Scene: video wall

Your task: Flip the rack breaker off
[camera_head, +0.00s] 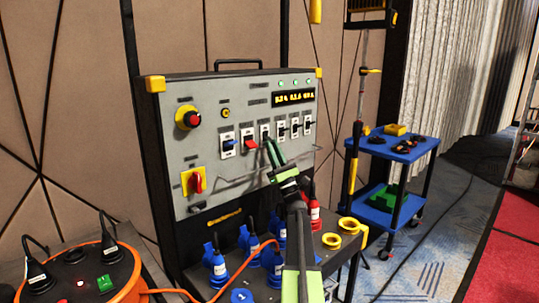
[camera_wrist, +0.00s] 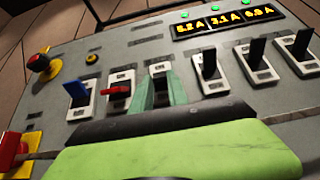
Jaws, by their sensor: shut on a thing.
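A grey power distribution panel (camera_head: 235,175) stands upright with a row of several breakers, and their labels are too small to read. My gripper (camera_head: 273,153) reaches the row from the lower right. In the wrist view its green fingertips (camera_wrist: 161,93) are on either side of the black lever (camera_wrist: 158,80) of the third breaker from the left and shut on it. The lower part of that lever is hidden between the fingers. To its left are a red lever (camera_wrist: 117,90) and a blue lever (camera_wrist: 78,95). To its right are black levers, the nearest (camera_wrist: 208,66) pointing up.
A red knob (camera_head: 188,119) and a red rotary switch (camera_head: 195,182) on yellow plates sit left of the breakers. A lit display (camera_head: 294,97) is above. Blue connectors (camera_head: 219,266) and red connectors (camera_head: 315,210) stand below. A blue cart (camera_head: 392,150) stands to the right.

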